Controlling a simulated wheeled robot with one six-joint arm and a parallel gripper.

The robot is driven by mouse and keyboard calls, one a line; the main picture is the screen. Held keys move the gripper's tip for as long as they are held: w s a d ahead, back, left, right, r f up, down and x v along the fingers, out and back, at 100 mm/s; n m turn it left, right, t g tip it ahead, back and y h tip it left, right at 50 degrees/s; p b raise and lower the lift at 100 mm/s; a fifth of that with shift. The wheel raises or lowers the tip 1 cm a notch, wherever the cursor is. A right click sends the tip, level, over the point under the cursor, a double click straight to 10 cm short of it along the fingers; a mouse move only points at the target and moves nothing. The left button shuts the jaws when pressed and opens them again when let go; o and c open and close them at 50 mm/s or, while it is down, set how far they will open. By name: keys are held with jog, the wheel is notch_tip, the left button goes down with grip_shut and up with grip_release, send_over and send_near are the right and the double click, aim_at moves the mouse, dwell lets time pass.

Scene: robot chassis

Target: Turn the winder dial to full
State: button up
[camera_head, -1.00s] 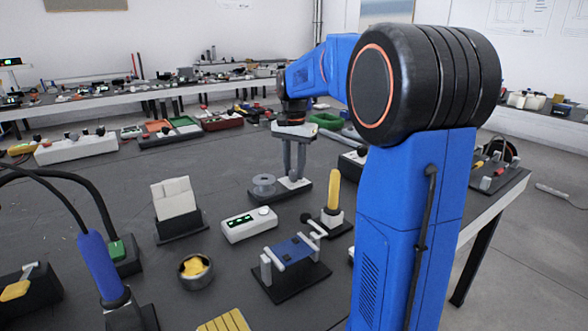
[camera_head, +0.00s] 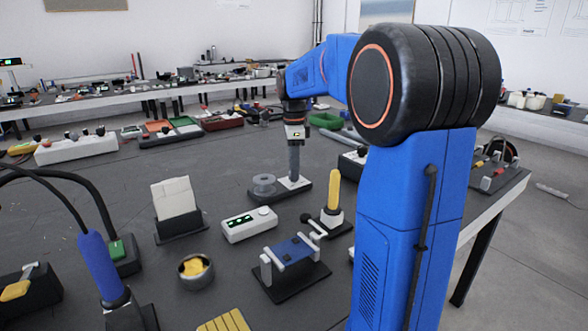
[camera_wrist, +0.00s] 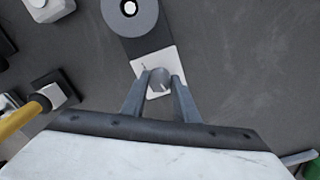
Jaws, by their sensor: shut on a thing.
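The winder has a dark base with a grey spool (camera_head: 264,184) at one end and a white plate (camera_head: 297,183) at the other. In the wrist view, the spool (camera_wrist: 148,20) is at the top and the white plate (camera_wrist: 153,60) is at the centre. A small grey dial (camera_wrist: 159,78) stands on the plate. My gripper (camera_wrist: 161,81) is shut on the dial, with one finger on each side. In the head view, my gripper (camera_head: 294,172) points straight down over the plate and hides the dial. The dial's setting cannot be read clearly.
A white box with a green display (camera_head: 249,224), a yellow-handled lever (camera_head: 333,190) and a blue device on a dark base (camera_head: 290,250) stand in front of the winder. A white card holder (camera_head: 174,198) is at left. Bare tabletop lies behind the spool.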

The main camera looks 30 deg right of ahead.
jog(key=m, duration=0.6)
jog(key=shift+m, duration=0.3)
jog(key=m, duration=0.5)
jog(key=shift+m, duration=0.4)
jog(key=o, duration=1.1)
jog(key=shift+c, duration=0.2)
jog(key=shift+r, duration=0.1)
notch_tip(320, 180, up, 17)
jog(key=shift+r, duration=0.15)
